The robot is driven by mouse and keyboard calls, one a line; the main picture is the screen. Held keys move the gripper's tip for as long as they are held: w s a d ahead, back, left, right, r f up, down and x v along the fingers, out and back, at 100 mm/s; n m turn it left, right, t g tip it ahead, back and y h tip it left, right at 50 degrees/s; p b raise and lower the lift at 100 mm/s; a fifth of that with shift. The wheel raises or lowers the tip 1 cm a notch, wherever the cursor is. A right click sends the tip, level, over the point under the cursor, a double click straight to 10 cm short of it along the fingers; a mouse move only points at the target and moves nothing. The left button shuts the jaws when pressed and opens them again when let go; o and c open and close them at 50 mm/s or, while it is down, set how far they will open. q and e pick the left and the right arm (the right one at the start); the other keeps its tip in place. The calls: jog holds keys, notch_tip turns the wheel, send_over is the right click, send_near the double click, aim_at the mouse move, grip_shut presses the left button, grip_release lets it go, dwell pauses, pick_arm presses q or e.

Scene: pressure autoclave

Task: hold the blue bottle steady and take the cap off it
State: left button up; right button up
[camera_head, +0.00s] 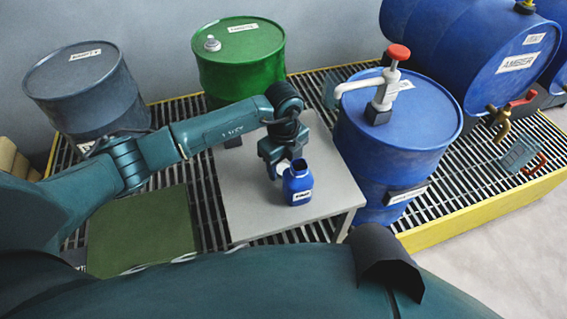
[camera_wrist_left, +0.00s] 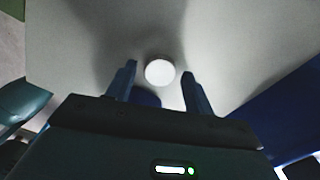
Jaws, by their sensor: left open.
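The blue bottle (camera_head: 299,186), with a white label, stands upright on the grey table. Its neck looks bare and dark at the top. A white round cap (camera_head: 282,169) shows just left of the neck, beside my left gripper (camera_head: 284,163). In the left wrist view the white cap (camera_wrist_left: 160,73) appears between the open fingertips, with a gap on each side. A bit of the blue bottle (camera_wrist_left: 146,98) shows nearer the palm. I cannot tell whether the cap rests on the table or is above it. My right gripper is not in view.
The grey table (camera_head: 250,211) is otherwise clear. A blue drum (camera_head: 395,135) with a red-topped pump stands close on the right. A green drum (camera_head: 238,70) and a grey-blue drum (camera_head: 85,85) stand behind. A yellow-edged grating (camera_head: 470,190) surrounds the table.

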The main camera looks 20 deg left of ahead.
pick_arm(q)
notch_tip(320, 180, up, 12)
dwell(0.4)
